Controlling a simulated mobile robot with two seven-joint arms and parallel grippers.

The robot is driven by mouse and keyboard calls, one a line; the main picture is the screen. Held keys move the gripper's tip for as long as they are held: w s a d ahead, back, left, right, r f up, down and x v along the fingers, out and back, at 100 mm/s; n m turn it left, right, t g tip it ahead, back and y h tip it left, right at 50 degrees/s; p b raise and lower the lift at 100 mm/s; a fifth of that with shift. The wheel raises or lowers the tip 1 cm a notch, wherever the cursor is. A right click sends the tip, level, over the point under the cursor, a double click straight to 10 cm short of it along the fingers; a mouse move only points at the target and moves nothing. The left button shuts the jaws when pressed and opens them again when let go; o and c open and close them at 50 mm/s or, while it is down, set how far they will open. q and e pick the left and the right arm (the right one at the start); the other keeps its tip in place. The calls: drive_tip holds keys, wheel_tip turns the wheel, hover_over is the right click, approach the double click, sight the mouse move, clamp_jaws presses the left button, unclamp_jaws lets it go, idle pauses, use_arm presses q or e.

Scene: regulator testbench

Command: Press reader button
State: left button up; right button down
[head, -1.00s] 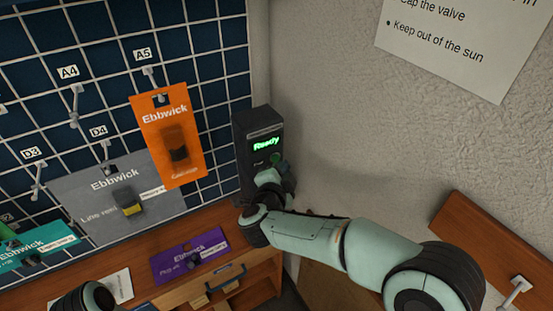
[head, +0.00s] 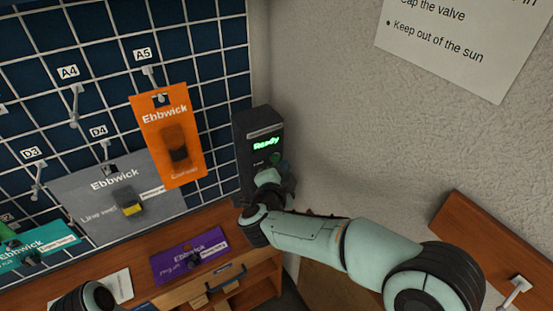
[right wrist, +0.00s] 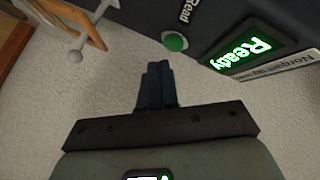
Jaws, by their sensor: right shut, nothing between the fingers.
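The reader (head: 258,150) is a dark upright box at the right end of the pegboard, with a green "Ready" display (head: 265,144). Its round green button (right wrist: 174,42) shows in the right wrist view, beside the word "Read" and apart from the display (right wrist: 241,53). My right gripper (right wrist: 158,66) is shut and empty, its fingertips just short of the button in that view; I cannot tell whether they touch. In the head view my right gripper (head: 276,164) is in front of the reader's lower part and hides some of it. My left gripper is not in view.
Packages hang on the pegboard: orange (head: 168,112), grey (head: 88,203) and teal (head: 55,240). A purple package (head: 183,262) lies on the wooden bench (head: 140,281). A white sign (head: 470,45) is on the wall. A wooden board with a hook (head: 475,230) stands at the right.

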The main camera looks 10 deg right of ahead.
drive_tip(key=shift+w+a, duration=0.1)
drive_tip(key=shift+w, duration=0.05)
idle(0.3)
drive_tip(key=shift+w+a, duration=0.1)
drive_tip(key=shift+w, duration=0.2)
drive_tip(key=shift+w+a+p, duration=0.1)
drive_tip(key=shift+w+p, duration=0.3)
idle(0.6)
drive_tip(key=shift+s, duration=0.15)
drive_tip(key=shift+s+d+b, duration=0.25)
drive_tip(key=shift+s+b, duration=0.2)
drive_tip(key=shift+s, duration=0.25)
